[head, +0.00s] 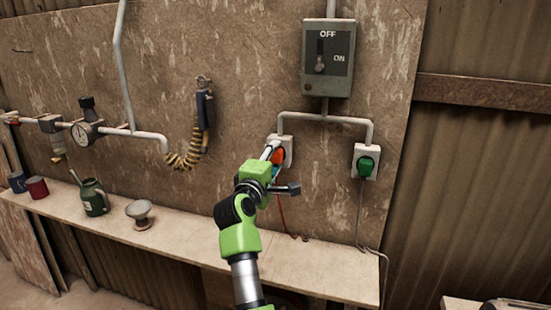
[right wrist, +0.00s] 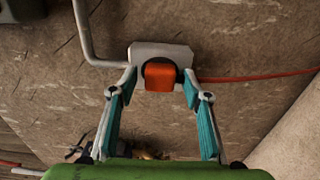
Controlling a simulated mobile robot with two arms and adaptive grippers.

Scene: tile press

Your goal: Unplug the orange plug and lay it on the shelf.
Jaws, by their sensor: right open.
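The orange plug (head: 278,156) sits in the left wall socket (head: 287,144), partly hidden behind my right gripper in the head view. In the right wrist view the orange plug (right wrist: 160,76) sits in the white socket plate (right wrist: 150,54). My right gripper (right wrist: 160,80) is open, with one finger on each side of the plug and a gap visible to each. In the head view my right gripper (head: 275,154) reaches up to the socket. The shelf (head: 300,262) runs along the wall below. My left gripper is not in view.
A green plug (head: 366,166) sits in the right socket. A switch box (head: 328,58) hangs above. The shelf below the sockets looks mostly clear, apart from cords.

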